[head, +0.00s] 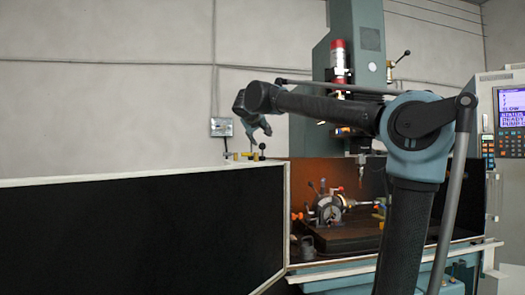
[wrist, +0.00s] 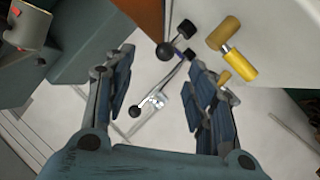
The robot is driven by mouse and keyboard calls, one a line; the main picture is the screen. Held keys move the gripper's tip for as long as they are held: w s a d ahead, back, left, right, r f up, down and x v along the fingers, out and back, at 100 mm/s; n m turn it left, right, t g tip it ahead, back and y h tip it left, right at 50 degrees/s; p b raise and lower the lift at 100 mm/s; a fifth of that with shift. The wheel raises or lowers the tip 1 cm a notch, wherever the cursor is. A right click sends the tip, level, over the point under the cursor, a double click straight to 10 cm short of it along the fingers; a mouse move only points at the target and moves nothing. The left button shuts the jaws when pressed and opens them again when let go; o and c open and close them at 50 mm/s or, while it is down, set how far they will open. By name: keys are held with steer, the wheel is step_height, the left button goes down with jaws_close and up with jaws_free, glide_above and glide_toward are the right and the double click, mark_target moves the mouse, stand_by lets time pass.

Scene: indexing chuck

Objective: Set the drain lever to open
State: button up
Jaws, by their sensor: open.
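Several slim levers with black knobs show in the wrist view. One black ball knob (wrist: 135,111) is on a thin rod low between my fingers. Another black knob (wrist: 165,50) and a black grip (wrist: 184,32) are near the fingertips. No label is readable, so I cannot tell which is the drain lever. My gripper (wrist: 160,72) is open and empty, its fingers on either side of the levers. I cannot tell any contact. In the head view, my gripper (head: 262,132) is above a black-knobbed lever (head: 262,147) at the enclosure's top edge.
Two yellow handles (wrist: 238,64) are right of the levers, close to my right finger. A black panel with a pale rim (head: 140,178) fills the left front. The chuck (head: 330,208) sits inside the machine at right. A control panel (head: 510,115) is at far right.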

mark_target(261, 145)
steer(key=x, duration=0.5)
steer(key=a+x, duration=0.1)
steer(key=x, duration=0.4)
steer(key=a+x, duration=0.1)
steer(key=x, duration=0.4)
steer(key=shift+w+a+r, duration=0.1)
steer(key=shift+w+r, duration=0.15)
steer(key=shift+r, duration=0.1)
steer(key=shift+c, duration=0.6)
